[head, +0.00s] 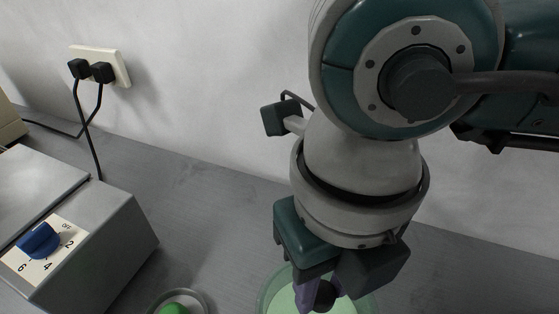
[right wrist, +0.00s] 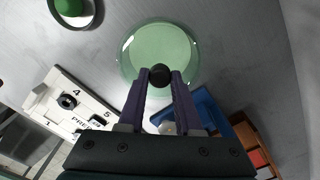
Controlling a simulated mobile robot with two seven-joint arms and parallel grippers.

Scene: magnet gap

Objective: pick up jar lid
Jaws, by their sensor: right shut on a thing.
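The jar lid is a round, pale green, see-through disc with a dark knob at its middle. It shows in the right wrist view (right wrist: 160,45) and partly in the head view (head: 272,300), cut off by the bottom edge. My right gripper (head: 320,294) is over it from above. Its purple fingers are shut on the dark knob (right wrist: 160,75). I cannot tell whether the lid rests on something or hangs free. My left gripper is not in view.
A grey box with a blue dial (head: 40,241) stands at the left. A green round thing in a grey dish (head: 205,300) sits between it and the lid. The right wrist view shows a white labelled panel (right wrist: 68,103) and a blue object (right wrist: 207,107). A wall closes the back.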

